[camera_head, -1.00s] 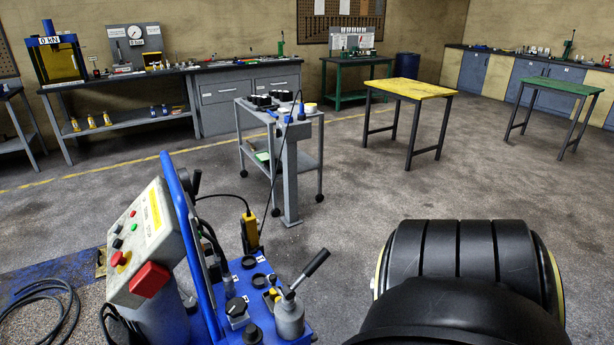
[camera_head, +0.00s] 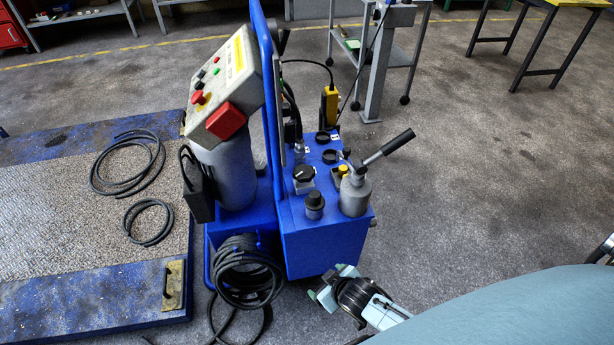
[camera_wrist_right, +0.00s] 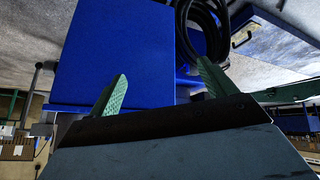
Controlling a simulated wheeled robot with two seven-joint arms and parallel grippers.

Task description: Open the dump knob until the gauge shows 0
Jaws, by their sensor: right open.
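The blue trolley unit (camera_head: 322,242) stands in the middle of the head view. Its top carries a black knob on a grey block (camera_head: 304,175), a black round knob (camera_head: 314,203), a yellow-topped fitting (camera_head: 343,170) and a grey cylinder with a lever (camera_head: 355,193). I cannot tell which is the dump knob. No readable gauge face shows now. My right gripper (camera_head: 331,285) is low in front of the unit's right corner, open and empty. In the right wrist view its green fingers (camera_wrist_right: 160,75) are spread before a plain blue side. My left gripper is out of view.
A control box with a red button (camera_head: 225,120) sits left of the blue upright frame. A coiled black hose (camera_head: 245,270) hangs at the unit's front. A blue-edged platform (camera_head: 100,315) lies left with loose cables. A grey cart (camera_head: 375,70) stands behind. Floor at right is clear.

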